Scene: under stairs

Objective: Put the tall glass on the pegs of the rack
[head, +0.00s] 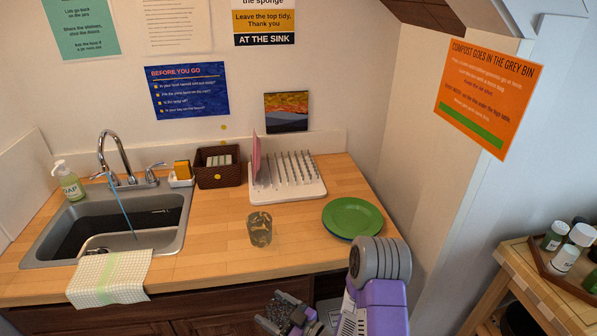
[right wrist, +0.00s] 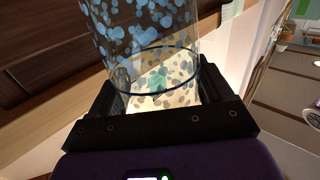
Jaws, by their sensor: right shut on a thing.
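My right gripper (head: 290,316) is low in front of the counter, at the bottom of the head view. It is shut on a clear glass with blue dots (head: 284,305), which I take to be the tall glass. In the right wrist view the dotted glass (right wrist: 140,35) sits between the fingers of the gripper (right wrist: 160,100), and its far end is cut off. The rack (head: 288,192) is a white tray with upright pegs at the back of the counter. A pink plate (head: 256,158) stands at its left end. The other pegs look empty. My left gripper is out of view.
Another clear glass (head: 260,229) stands on the counter (head: 215,235) in front of the rack. Green plates (head: 352,218) lie right of it. A brown basket (head: 218,168), a sponge holder (head: 181,179) and the sink (head: 120,222) are left. A side table (head: 540,285) stands at right.

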